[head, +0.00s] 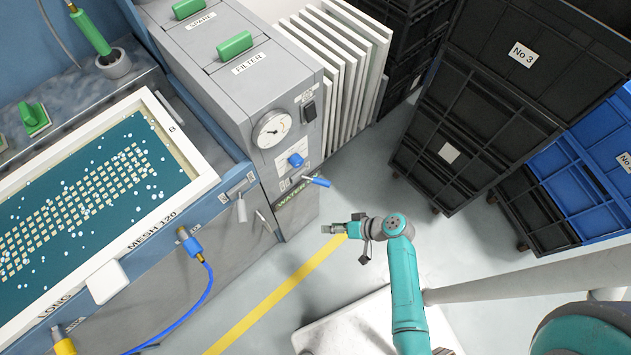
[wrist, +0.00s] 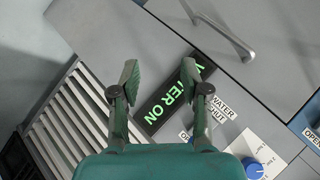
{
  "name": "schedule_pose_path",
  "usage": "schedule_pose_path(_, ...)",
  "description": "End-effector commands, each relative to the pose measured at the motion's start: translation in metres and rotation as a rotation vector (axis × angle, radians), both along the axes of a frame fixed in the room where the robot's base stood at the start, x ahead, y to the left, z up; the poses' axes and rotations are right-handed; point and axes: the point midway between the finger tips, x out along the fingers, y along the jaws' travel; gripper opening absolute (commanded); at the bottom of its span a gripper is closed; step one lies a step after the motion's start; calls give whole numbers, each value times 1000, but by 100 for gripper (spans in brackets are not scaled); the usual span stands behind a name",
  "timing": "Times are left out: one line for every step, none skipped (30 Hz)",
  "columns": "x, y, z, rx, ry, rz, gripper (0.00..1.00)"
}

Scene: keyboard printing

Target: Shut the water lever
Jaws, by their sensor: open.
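The blue-handled water lever (head: 317,181) sticks out from the front of the grey cabinet in the head view, just above the dark sign with green letters (head: 291,197). In the wrist view that sign (wrist: 165,108) reads "WATER ON", with small white "WATER" and "SHUT" labels beside it. I cannot make out the lever in the wrist view; my gripper may hide it. My gripper (head: 333,229) is below and a little right of the lever in the head view, apart from it. In the wrist view its two fingers (wrist: 162,78) are spread and empty, with the sign behind them.
A blue knob (head: 296,160) and a round gauge (head: 271,130) sit above the lever; the knob also shows in the wrist view (wrist: 253,168). A screen-printing tank (head: 200,165) stands left. Black crates (head: 470,135) stand right. Floor with a yellow line (head: 275,297) is open below.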

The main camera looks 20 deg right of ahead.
Motion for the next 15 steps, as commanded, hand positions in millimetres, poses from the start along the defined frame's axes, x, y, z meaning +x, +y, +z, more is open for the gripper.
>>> schedule_pose_path(17, -10, 7, 40, -18, 23, 46)
schedule_pose_path(25, -14, 11, 66, -31, 41, 46)
schedule_pose_path(35, -20, 19, 101, -49, 65, 46)
schedule_pose_path(41, -25, 24, 127, -62, 84, 46)
schedule_pose_path(48, -30, 30, 152, -77, 103, 46)
schedule_pose_path(57, -38, 39, 185, -100, 128, 46)
schedule_pose_path(63, -44, 46, 208, -119, 146, 46)
schedule_pose_path(68, -50, 53, 230, -137, 163, 46)
schedule_pose_path(74, -57, 62, 256, -160, 188, 46)
schedule_pose_path(78, -63, 69, 274, -178, 203, 46)
schedule_pose_path(81, -69, 75, 292, -194, 217, 46)
schedule_pose_path(85, -75, 82, 310, -214, 236, 46)
schedule_pose_path(87, -79, 88, 323, -228, 248, 46)
schedule_pose_path(88, -83, 92, 334, -239, 257, 46)
schedule_pose_path(90, -88, 97, 345, -254, 268, 46)
